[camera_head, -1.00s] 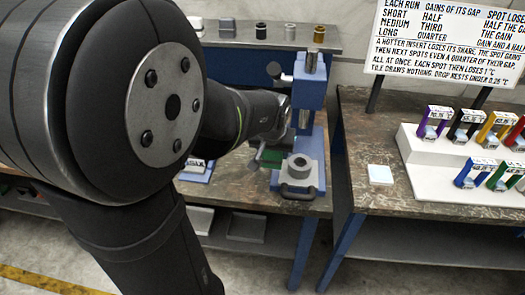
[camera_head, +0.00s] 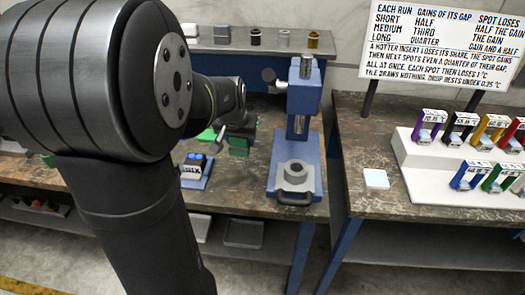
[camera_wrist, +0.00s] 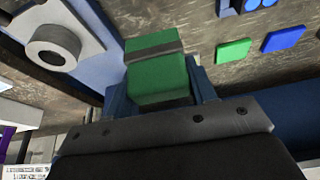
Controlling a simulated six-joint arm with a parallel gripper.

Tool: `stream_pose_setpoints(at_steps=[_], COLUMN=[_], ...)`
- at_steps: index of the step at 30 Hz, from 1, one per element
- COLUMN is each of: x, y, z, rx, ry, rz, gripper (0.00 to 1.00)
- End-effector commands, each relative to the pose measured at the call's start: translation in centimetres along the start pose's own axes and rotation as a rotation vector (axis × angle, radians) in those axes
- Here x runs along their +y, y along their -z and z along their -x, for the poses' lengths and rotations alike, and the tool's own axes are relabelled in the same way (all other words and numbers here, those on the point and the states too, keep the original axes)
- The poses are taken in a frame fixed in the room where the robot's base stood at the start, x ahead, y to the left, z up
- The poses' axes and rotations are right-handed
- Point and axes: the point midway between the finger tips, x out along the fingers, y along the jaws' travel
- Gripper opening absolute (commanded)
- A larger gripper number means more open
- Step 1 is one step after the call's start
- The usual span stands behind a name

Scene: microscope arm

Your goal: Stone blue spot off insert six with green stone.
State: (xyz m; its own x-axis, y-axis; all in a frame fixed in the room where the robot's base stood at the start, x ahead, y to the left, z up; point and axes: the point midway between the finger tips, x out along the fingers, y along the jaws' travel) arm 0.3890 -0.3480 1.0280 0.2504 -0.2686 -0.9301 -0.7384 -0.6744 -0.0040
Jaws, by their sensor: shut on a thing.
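My gripper (camera_head: 238,133) is shut on a green block, the green stone (camera_wrist: 155,78), with a grey band across it. The stone also shows dark green in the head view (camera_head: 240,147), to the left of the blue press. Insert six (camera_head: 192,171), a white piece labelled SIX with blue spots (camera_head: 195,157) on top, sits on a blue base, left of and nearer than my gripper. In the wrist view, blue round spots (camera_wrist: 255,5) show at the top edge. My arm hides part of the bench.
The blue press (camera_head: 304,95) with its grey ring (camera_head: 294,170) stands right of my gripper. Flat green (camera_wrist: 233,51) and blue (camera_wrist: 283,40) tiles lie on the bench. A white tile (camera_head: 376,179) and a stepped white rack (camera_head: 430,160) with coloured holders are on the right bench.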

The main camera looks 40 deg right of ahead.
Motion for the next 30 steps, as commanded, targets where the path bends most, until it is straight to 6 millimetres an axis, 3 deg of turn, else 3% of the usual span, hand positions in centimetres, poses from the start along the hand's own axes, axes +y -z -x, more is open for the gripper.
stream_pose_setpoints(at_steps=[1, 6, 12, 20, 30], x=[-2.1, -7.7, -11.8, -12.9, -12.9], y=[0.7, 2.2, 2.9, 2.9, 1.8], z=[-0.1, -0.1, 0.0, -0.3, -2.9], rx=[0.001, 0.005, 0.014, 0.017, 0.016], ry=[0.003, -0.001, -0.005, -0.007, -0.008], rz=[0.010, 0.006, -0.002, -0.008, -0.007], gripper=[0.33, 0.33, 0.33, 0.33, 0.33])
